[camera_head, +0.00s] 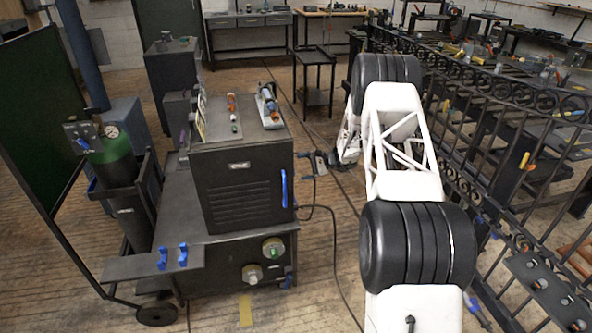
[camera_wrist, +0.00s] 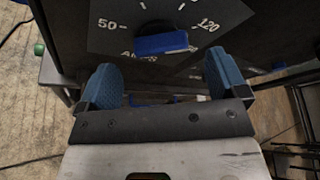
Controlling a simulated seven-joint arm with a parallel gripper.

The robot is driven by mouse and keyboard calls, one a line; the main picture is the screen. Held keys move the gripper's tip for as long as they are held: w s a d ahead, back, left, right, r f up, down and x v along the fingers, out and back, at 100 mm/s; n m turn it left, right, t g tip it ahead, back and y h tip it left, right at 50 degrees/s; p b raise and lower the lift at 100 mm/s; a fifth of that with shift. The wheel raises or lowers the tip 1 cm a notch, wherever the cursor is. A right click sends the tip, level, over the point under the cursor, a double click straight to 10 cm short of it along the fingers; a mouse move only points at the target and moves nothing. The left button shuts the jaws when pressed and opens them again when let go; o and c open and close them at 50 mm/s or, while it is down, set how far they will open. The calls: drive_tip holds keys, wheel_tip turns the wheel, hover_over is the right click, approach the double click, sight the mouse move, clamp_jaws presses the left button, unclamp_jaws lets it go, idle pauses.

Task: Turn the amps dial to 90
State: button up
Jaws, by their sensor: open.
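The amps dial shows in the wrist view as a dark plate (camera_wrist: 110,40) with white ticks, "50" at left, "120" at right and partly covered "AMPS" lettering below. Its blue bar-shaped knob (camera_wrist: 162,43) lies nearly level across the plate. Which value it points to cannot be read. My gripper (camera_wrist: 160,62) is open, with one blue finger to the left and one to the right of the knob, and clear gaps to both. In the head view my gripper (camera_head: 320,163) is small, at the right side of the dark welder box (camera_head: 245,185); this dial's face is hidden there.
Two round knobs (camera_head: 273,248) sit on the lower cabinet front, and a blue handle (camera_head: 284,188) is on the box front. A gas cylinder cart (camera_head: 125,200) stands at left. A black railing (camera_head: 480,180) runs along the right. A cable lies on the floor between.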

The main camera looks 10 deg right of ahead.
drive_tip(key=shift+x, duration=1.8)
drive_tip(key=c, duration=0.9)
drive_tip(key=shift+c, duration=0.2)
drive_tip(key=shift+s+d+f+n+t+y, duration=0.1)
drive_tip(key=shift+n+t+y, duration=0.4)
drive_tip(key=shift+n, duration=0.85)
drive_tip(key=shift+f+n+t+y, duration=0.1)
drive_tip(key=shift+n+t+y, duration=0.35)
drive_tip(key=shift+n, duration=0.85)
drive_tip(key=shift+s+f+n+t+y, duration=0.1)
drive_tip(key=shift+n+t+y, duration=0.15)
drive_tip(key=shift+n+t, duration=0.75)
drive_tip(key=shift+n+g, duration=0.35)
